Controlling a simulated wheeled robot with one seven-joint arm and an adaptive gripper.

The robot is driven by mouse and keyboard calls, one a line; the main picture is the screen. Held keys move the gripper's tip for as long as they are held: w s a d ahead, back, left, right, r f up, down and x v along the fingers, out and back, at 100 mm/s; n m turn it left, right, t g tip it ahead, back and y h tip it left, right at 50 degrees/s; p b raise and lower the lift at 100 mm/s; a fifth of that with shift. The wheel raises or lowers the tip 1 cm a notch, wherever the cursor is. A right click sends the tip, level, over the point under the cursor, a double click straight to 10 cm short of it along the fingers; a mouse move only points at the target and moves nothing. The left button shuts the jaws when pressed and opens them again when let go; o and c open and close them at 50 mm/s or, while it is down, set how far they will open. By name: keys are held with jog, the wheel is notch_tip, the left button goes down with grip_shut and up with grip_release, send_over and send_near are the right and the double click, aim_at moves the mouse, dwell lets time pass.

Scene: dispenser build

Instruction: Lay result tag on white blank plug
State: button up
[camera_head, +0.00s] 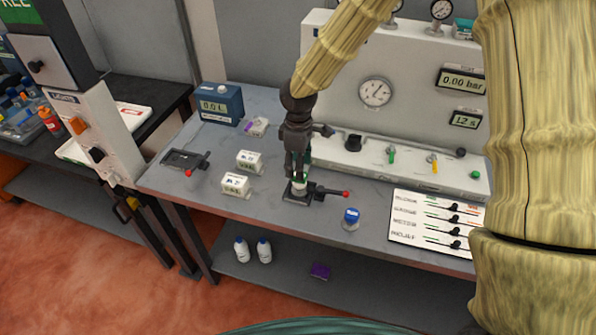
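My gripper (298,165) points down over the bench, low above a small black clamp fixture (296,198) with a red-tipped lever. A small white piece (299,187) shows in that fixture, directly under the fingers; it may be the white blank plug. A bit of green shows by the fingers, and I cannot tell whether it is held. The fingers are too small and dark to tell if they are open or shut. I cannot make out the result tag; a white board (407,230) with labelled rows and black pieces lies to the right.
A blue-capped piece (351,215) stands right of the fixture. Two white labelled boxes (249,161) (235,185) and another red-tipped lever fixture (184,159) are on the left. A blue meter (220,104) stands behind. The gauge panel (410,90) bounds the back.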

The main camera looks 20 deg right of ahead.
notch_tip(320, 180, up, 9)
jog(key=b, duration=0.2)
dwell(0.3)
jog(key=shift+a+f, duration=0.1)
